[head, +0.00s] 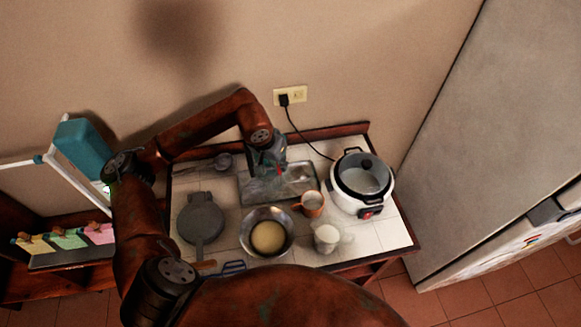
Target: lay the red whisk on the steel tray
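The steel tray (304,177) lies at the back middle of the tiled counter. My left gripper (270,172) reaches down from the wall side over the tray's back and covers part of it. A small red piece (279,169), which looks like part of the red whisk, shows right by the fingertips. The rest of the whisk is hidden or too small to make out. I cannot tell whether the fingers are shut on it, or whether it touches the tray. My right gripper is not in view.
A steel bowl (246,232) with yellowish contents, a copper-coloured cup (313,205) and a white-filled glass (327,238) stand in front of the tray. A white cooker (377,205) stands right, a grey round pan (200,220) left. A measuring cup (223,161) lies behind.

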